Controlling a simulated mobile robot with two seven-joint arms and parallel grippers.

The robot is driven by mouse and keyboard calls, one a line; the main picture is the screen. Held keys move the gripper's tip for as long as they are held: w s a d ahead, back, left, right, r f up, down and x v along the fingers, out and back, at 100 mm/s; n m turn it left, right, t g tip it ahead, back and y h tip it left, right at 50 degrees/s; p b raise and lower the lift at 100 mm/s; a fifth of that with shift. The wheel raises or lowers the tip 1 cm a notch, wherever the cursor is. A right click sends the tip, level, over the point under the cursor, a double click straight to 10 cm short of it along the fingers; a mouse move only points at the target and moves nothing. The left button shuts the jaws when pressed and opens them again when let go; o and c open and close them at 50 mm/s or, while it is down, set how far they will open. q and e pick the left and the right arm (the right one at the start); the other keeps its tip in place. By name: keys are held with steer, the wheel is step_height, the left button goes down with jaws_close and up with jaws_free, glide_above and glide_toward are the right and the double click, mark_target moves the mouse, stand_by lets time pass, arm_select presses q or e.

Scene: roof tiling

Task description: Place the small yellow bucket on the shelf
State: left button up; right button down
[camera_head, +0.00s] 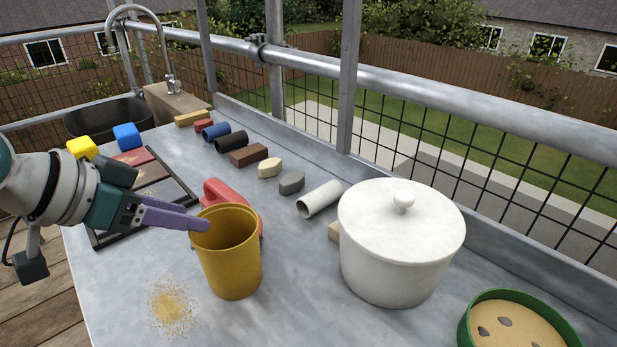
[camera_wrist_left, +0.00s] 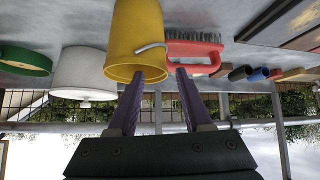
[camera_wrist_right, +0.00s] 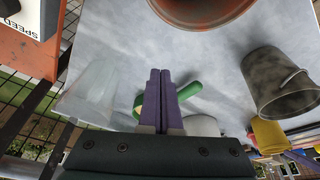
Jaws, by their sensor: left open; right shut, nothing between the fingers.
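The small yellow bucket (camera_head: 230,265) stands upright on the grey worktop (camera_head: 290,300). It also shows in the left wrist view (camera_wrist_left: 124,40), with its light handle hanging at the side. My left gripper (camera_head: 204,220) is open at the bucket's rim, at its left side. In the left wrist view one finger overlaps the rim and the other is beside the bucket, near a red brush. I cannot tell whether the fingers touch the bucket. My right gripper (camera_wrist_right: 160,72) is shut and empty, seen only in the right wrist view. I cannot make out a shelf.
A white lidded pot (camera_head: 395,265) stands right of the bucket, and a green container (camera_head: 470,335) is at the front right. The red brush (camera_head: 218,190) lies just behind the bucket. Several small blocks and tubes line the back. A grey bucket (camera_wrist_right: 282,85) stands near my right gripper.

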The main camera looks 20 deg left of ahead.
arm_select(q)
steer(key=x, duration=0.2)
steer(key=b+x, duration=0.1)
steer(key=x, duration=0.3)
steer(key=shift+a+f+b, duration=0.2)
steer(key=shift+f+b, duration=0.1)
steer(key=shift+f, duration=0.1)
steer(key=shift+s, duration=0.1)
jaws_close()
